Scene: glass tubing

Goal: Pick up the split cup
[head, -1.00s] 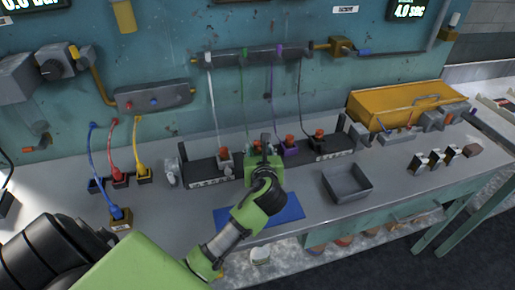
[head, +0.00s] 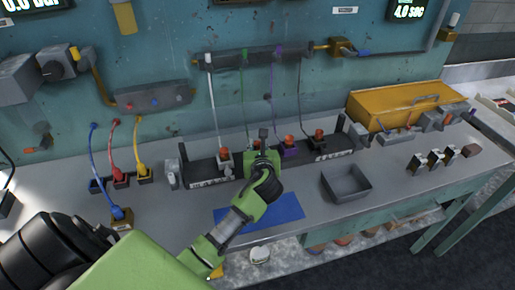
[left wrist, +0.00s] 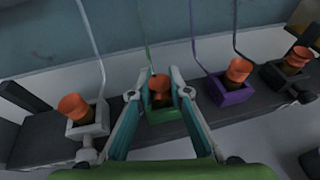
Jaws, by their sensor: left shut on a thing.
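Several cups stand in a dark rack (head: 200,172) at the back of the bench, each with an orange-topped piece in it and a thin tube rising behind. In the left wrist view they are a grey cup (left wrist: 88,122), a green cup (left wrist: 162,113), a purple cup (left wrist: 234,95) and a black cup (left wrist: 281,79). I cannot tell which one is split. My left gripper (left wrist: 160,98) is shut on the green cup, one finger on each side, with the cup still at the rack. In the head view my left gripper (head: 263,148) hides most of it.
A blue mat (head: 285,207) lies in front of the rack, partly under my arm. An empty grey tray (head: 335,192) stands to its right. A yellow bin (head: 375,108) is at the back right. Blue, red and yellow cables stand at left.

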